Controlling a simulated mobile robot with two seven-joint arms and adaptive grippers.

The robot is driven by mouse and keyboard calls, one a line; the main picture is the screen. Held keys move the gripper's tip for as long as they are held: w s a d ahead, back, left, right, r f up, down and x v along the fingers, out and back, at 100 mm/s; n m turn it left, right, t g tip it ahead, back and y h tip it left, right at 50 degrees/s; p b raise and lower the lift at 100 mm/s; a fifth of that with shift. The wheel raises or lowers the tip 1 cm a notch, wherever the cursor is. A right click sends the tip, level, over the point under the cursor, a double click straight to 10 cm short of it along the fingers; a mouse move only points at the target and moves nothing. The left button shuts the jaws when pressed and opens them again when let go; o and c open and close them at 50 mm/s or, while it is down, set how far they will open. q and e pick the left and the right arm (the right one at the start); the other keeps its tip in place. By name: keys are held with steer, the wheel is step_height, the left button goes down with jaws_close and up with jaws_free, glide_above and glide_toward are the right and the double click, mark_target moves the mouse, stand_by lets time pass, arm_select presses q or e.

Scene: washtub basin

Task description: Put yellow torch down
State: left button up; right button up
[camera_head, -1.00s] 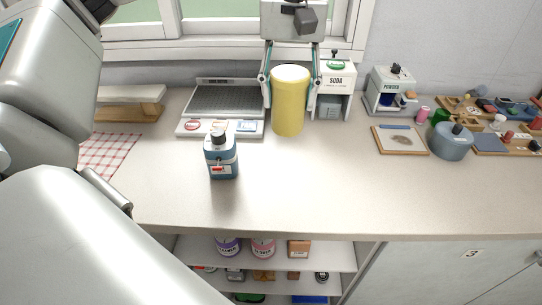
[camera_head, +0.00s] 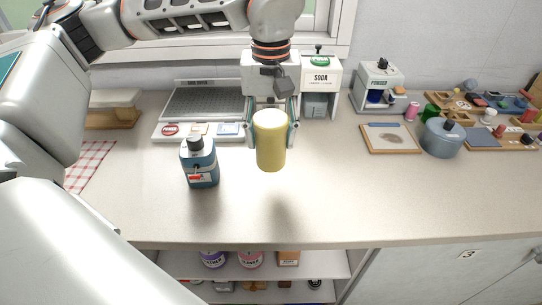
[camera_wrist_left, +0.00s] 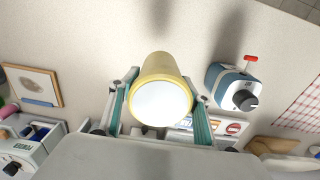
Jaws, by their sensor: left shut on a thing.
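The yellow torch (camera_head: 270,145) is a plain upright yellow cylinder with a pale top. My left gripper (camera_head: 271,128) reaches it from the back of the counter and is shut on its sides. In the left wrist view the torch (camera_wrist_left: 160,80) sits between the two fingers, its pale round end facing the camera. Its shadow falls on the counter apart from its base, so it appears held above the surface. The light counter (camera_head: 350,200) lies beneath it. My right gripper is not in view.
A blue bottle with a black cap (camera_head: 200,168) stands left of the torch. A grey grooved tray unit (camera_head: 205,103) and a soda dispenser (camera_head: 321,88) stand behind. A framed board (camera_head: 391,138) and a blue-grey pot (camera_head: 442,140) are to the right. The front middle counter is clear.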

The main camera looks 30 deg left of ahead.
mark_target(271, 155)
arm_select(q)
steer(key=shift+f, duration=2.8)
steer(key=shift+f, duration=0.15)
steer(key=o, duration=1.4)
steer(key=shift+c, duration=0.2)
